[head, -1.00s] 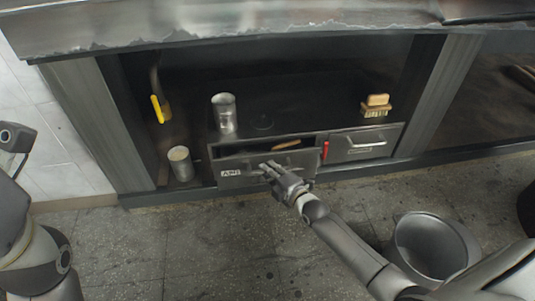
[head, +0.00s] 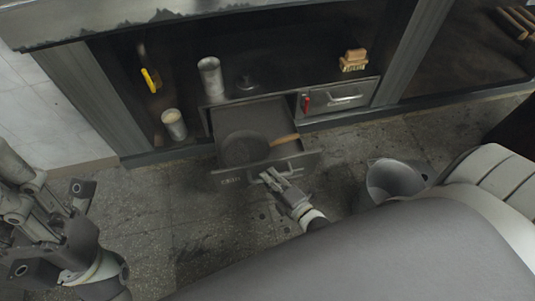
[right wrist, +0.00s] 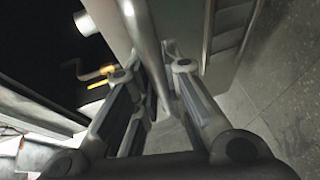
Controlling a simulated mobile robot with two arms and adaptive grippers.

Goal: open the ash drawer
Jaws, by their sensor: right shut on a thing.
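The ash drawer (head: 226,179), a dark drawer with a small label on its front, stands pulled well out of the low cabinet. Inside it are a round dark pan-like thing (head: 245,149) and a wooden-handled item (head: 284,139). My right gripper (head: 269,178) is at the bar handle (head: 289,167) on the drawer front. In the right wrist view the metal bar (right wrist: 147,45) runs between the fingers of the right gripper (right wrist: 156,72), which is shut on it. My left gripper (head: 48,228) is at the left edge, empty, fingers apart, far from the drawer.
A second, shut drawer (head: 345,97) with a red item (head: 306,102) beside it is at the right. A metal canister (head: 210,76), a brush (head: 353,60) and a cup (head: 174,124) stand around the cabinet. A metal bucket (head: 393,183) is on the floor right of my right gripper.

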